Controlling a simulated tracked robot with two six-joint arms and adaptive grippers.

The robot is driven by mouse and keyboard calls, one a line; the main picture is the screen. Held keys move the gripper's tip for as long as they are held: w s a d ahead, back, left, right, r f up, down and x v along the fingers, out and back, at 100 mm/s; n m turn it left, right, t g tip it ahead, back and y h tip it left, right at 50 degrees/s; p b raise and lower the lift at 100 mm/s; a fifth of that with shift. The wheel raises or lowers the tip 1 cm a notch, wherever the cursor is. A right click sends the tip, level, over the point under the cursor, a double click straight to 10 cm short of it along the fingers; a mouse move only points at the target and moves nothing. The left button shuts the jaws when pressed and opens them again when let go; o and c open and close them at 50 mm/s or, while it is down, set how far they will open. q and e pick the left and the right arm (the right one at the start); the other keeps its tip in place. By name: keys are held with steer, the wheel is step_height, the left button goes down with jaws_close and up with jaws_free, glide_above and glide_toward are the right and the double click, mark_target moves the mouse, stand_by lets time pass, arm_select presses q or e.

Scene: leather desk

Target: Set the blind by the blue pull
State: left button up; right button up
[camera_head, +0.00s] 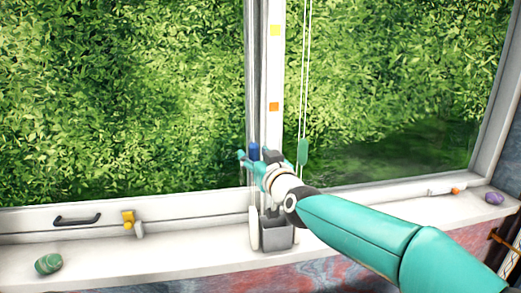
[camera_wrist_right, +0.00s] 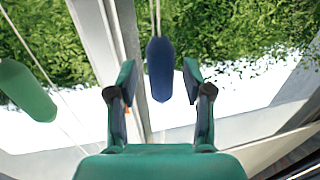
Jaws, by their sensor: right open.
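The blue pull (camera_head: 253,149) hangs on its cord in front of the window's middle post. In the right wrist view the blue pull (camera_wrist_right: 160,68) hangs upright, centred between the fingertips. My right gripper (camera_head: 257,158) is open around or just short of the pull, with a gap to each finger in the wrist view (camera_wrist_right: 159,80). I cannot tell the exact depth. A green pull (camera_head: 303,151) hangs on its own cords to the right; it also shows at the left of the wrist view (camera_wrist_right: 26,90). My left gripper is not in view. The blind itself is not clearly visible.
The post carries a yellow mark (camera_head: 275,30) and an orange mark (camera_head: 274,106). A grey box (camera_head: 277,237) stands on the sill below my gripper. A green stone-like object (camera_head: 48,263) and a purple one (camera_head: 494,198) lie at the sill's ends. A dark handle (camera_head: 77,219) is on the frame.

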steer(key=shift+w+a, duration=0.2)
steer(key=shift+w, duration=0.3)
jaws_close()
